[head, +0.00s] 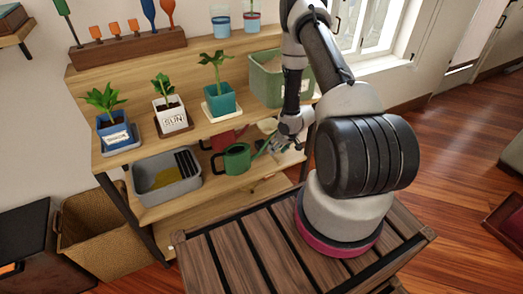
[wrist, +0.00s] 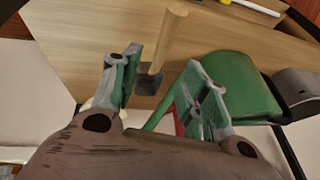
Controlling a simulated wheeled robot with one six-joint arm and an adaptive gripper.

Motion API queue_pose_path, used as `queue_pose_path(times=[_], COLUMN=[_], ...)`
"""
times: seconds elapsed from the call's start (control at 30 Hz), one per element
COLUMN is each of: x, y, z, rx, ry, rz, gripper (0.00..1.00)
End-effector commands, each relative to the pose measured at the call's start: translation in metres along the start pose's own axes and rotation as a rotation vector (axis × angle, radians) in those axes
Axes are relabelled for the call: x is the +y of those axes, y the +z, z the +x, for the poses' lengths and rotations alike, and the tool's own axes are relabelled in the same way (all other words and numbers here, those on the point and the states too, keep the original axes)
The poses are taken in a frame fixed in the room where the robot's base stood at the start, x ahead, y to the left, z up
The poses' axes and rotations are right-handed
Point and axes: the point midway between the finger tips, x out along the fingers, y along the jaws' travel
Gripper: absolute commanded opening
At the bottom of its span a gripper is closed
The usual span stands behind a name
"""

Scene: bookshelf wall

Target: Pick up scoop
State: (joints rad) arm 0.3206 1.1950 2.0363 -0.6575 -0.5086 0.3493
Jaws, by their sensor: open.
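In the wrist view a tool with a pale round wooden handle (wrist: 168,40) and a small dark metal end (wrist: 149,82) shows beyond and between my fingertips; it looks like the scoop. My gripper (wrist: 161,65) is open, with one finger on each side of the tool in the picture. I see no clear contact, and the depth gap is hard to judge. In the head view my gripper (head: 288,143) hangs over the shelf's middle board, right of the green watering can (head: 237,158). I cannot make out the scoop there.
The green can's body (wrist: 235,88) is close to my right finger in the wrist view. A red can (head: 222,139) stands behind it. A grey tub (head: 165,199) is to the left. Potted plants (head: 217,97) and a green bin (head: 266,88) line the board above.

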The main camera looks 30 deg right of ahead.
Motion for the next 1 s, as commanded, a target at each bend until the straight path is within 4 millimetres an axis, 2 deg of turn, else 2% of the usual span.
queue_pose_path(times=[0.4,0.5,0.7,0.77,0.97,1.0], x=[0.001,0.001,0.001,0.001,0.001,0.001], y=[0.006,0.006,0.006,0.006,0.006,0.006], z=[0.059,0.066,0.066,0.066,0.066,0.066], rx=[-0.004,-0.004,-0.004,-0.004,-0.004,-0.004], ry=[0.001,0.002,0.002,0.002,0.002,0.002], rz=[-0.001,-0.002,-0.001,-0.001,-0.001,-0.001], gripper=[0.44,0.44,0.44,0.37,0.01,0.00])
